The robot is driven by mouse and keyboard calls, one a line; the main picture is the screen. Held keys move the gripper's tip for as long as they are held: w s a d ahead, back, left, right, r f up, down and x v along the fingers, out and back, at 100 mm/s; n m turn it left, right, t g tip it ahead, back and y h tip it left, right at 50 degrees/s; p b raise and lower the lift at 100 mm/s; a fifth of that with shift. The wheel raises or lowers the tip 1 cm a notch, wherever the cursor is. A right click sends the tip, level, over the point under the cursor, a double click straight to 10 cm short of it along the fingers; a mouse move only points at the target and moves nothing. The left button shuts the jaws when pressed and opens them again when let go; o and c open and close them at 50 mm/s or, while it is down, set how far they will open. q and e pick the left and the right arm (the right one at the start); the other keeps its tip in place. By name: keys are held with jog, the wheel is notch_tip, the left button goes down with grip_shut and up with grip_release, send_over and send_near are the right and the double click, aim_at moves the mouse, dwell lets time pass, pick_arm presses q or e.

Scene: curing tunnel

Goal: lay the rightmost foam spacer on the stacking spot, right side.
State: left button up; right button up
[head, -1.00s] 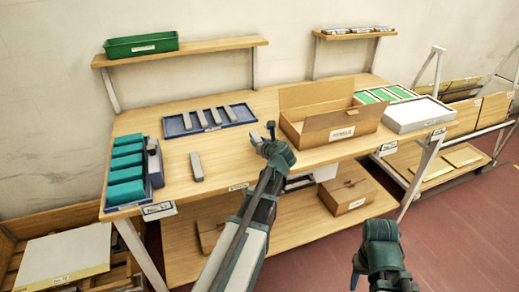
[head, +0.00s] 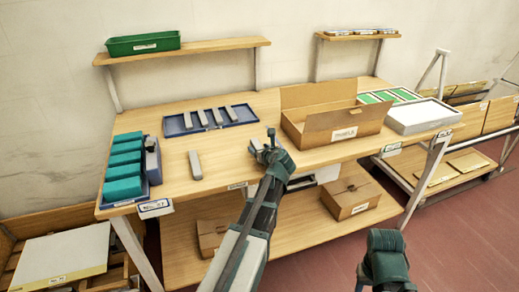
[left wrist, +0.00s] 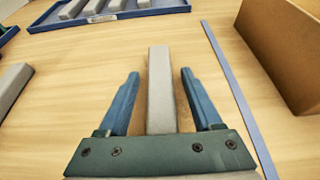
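A grey foam spacer (left wrist: 160,85) lies between the two fingers of my left gripper (left wrist: 160,88) in the left wrist view, with a gap on each side. The fingers are open around it and do not touch it. In the head view my left gripper (head: 266,146) is over the table's front part, left of the cardboard box. Another grey spacer (head: 195,165) lies alone on the table further left. Several more lie in a blue tray (head: 228,122) behind. My right gripper (head: 383,262) is low, in front of the table; its fingers are mostly hidden. I cannot make out the stacking spot.
An open cardboard box (head: 335,130) stands right of my left gripper. A thin blue strip (left wrist: 235,90) lies on the table between them. Teal blocks (head: 123,170) fill a blue tray at the left end. A white tray (head: 422,116) is at the right end.

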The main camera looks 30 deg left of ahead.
pick_arm(q)
jog(key=shift+r, duration=0.1)
jog(key=shift+s+d+r+p, duration=0.1)
jog(key=shift+r+p, duration=0.15)
jog(key=shift+p, duration=0.15)
jog(key=p+v, duration=0.4)
jog(key=v, duration=0.7)
jog(key=shift+s+d+r, duration=0.1)
jog(key=shift+s+d, duration=0.1)
jog(key=shift+s, duration=0.05)
jog(key=s+d+f+n+g+h, duration=0.3)
jog(key=s+d+n, duration=0.3)
jog(key=d, duration=0.3)
jog(key=s+d+f+n+g+h, duration=0.3)
jog(key=s+d+f+n, duration=0.3)
jog(key=d, duration=0.4)
jog(key=s+d+f+n+g+h, duration=0.3)
jog(key=s+d+f+n, duration=0.1)
jog(key=s+d+n, duration=0.4)
jog(key=shift+d+f+n, duration=0.25)
jog(key=shift+d+n, duration=0.6)
jog(key=shift+n, duration=0.25)
